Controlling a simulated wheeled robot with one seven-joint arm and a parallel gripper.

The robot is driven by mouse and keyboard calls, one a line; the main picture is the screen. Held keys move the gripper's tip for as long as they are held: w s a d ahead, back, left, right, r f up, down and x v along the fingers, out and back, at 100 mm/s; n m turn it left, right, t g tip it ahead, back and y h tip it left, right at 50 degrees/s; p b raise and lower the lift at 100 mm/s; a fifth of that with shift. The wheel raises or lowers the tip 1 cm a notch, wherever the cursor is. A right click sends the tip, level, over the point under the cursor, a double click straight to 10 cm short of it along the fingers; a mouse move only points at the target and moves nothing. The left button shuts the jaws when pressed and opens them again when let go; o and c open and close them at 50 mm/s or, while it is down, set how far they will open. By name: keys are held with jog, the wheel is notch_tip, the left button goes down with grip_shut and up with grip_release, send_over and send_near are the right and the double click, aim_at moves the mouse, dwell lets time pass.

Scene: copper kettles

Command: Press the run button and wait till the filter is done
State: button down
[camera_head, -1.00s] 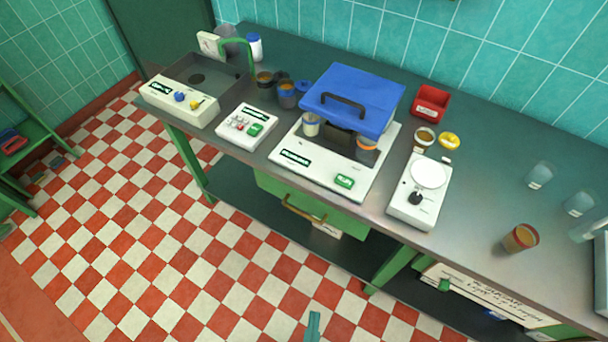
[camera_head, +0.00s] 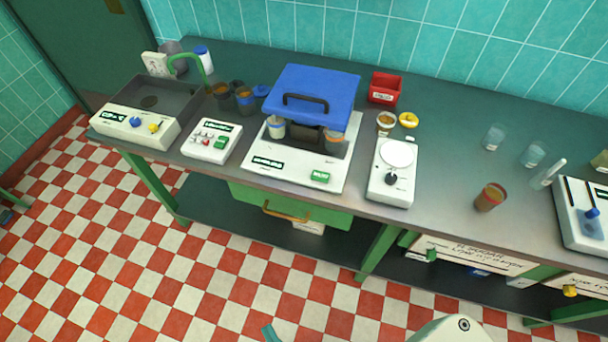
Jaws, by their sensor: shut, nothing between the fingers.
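A white machine (camera_head: 290,170) with a raised blue lid (camera_head: 316,88) and black handle stands mid-bench. A green button (camera_head: 320,177) is at its front right, and a dark label at its front left. Cups stand under the lid. A smaller white panel (camera_head: 211,142) to its left has red buttons and another green button (camera_head: 220,143). The labels are too small to read, so I cannot tell which is the run button. What looks like the teal tip of my gripper (camera_head: 270,333) shows at the bottom edge, shut, empty and well away from both buttons. Most of it is out of frame.
Left of the panel are a control box (camera_head: 135,126) and a sink (camera_head: 150,97). Right are a scale (camera_head: 392,172), red bin (camera_head: 384,88), brown cup (camera_head: 490,197) and glass beakers (camera_head: 533,154). A green drawer (camera_head: 290,205) is under the machine. The tiled floor in front is largely clear.

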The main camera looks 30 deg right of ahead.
dwell(0.3)
jog(key=w+d+r+h, duration=0.2)
jog(key=w+d, duration=0.6)
jog(key=w, duration=0.3)
jog(key=w+d+r+h, duration=0.1)
jog(key=w+d+h, duration=0.2)
jog(key=w+d, duration=0.7)
jog(key=w+d+r+m+g+h, duration=0.4)
jog(key=w+d+r+m+h, duration=0.1)
jog(key=d+r+m, duration=0.3)
jog(key=w+d+r+m+g+h, duration=0.4)
jog(key=w+d+r+m, duration=0.1)
jog(key=d+r+m, duration=0.25)
jog(key=s+a+f+m+g+y, duration=0.1)
jog(key=m, duration=0.1)
jog(key=a+f+m+g+y, duration=0.1)
jog(key=m+g+y, duration=0.1)
jog(key=m, duration=0.1)
jog(key=s+a+m+g+y, duration=0.1)
jog(key=m+y, duration=0.1)
jog(key=m, duration=0.1)
jog(key=shift+s+a+f+g, duration=0.1)
jog(key=shift+s+f+g, duration=0.25)
jog(key=shift+f+g, duration=0.05)
